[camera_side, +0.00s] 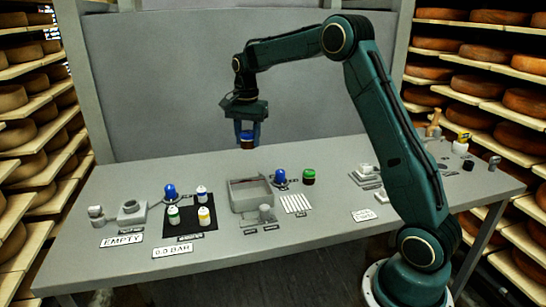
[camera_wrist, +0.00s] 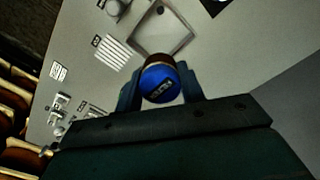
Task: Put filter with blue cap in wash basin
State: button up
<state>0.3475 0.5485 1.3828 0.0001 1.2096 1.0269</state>
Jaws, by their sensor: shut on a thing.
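The filter with the blue cap (camera_side: 247,134) has a dark reddish-brown body below the cap. My gripper (camera_side: 248,141) is shut on it and holds it well above the table, near the back panel. In the wrist view the blue cap (camera_wrist: 161,84) faces the camera between the two fingers, with a brown rim of the body behind it. The wash basin (camera_side: 235,202) is a grey open box in the middle of the table. In side view it stands below the held filter. The basin's wall also shows in the wrist view (camera_wrist: 186,43), beyond the filter.
A dark mat (camera_side: 188,236) with several capped bottles lies left of the basin. Right of it stand a blue item (camera_side: 280,176), a green-capped dark jar (camera_side: 309,175) and a striped white patch (camera_side: 295,204). Signs lie along the front. Cheese shelves flank the table.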

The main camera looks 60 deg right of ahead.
notch_tip(320, 180, down, 14)
jog(key=shift+r, duration=0.15)
dwell(0.3)
jog(key=shift+f, duration=2.1)
jog(key=shift+f, duration=0.1)
jog(key=o, duration=0.9)
jog(key=shift+o, duration=0.2)
notch_tip(320, 180, up, 12)
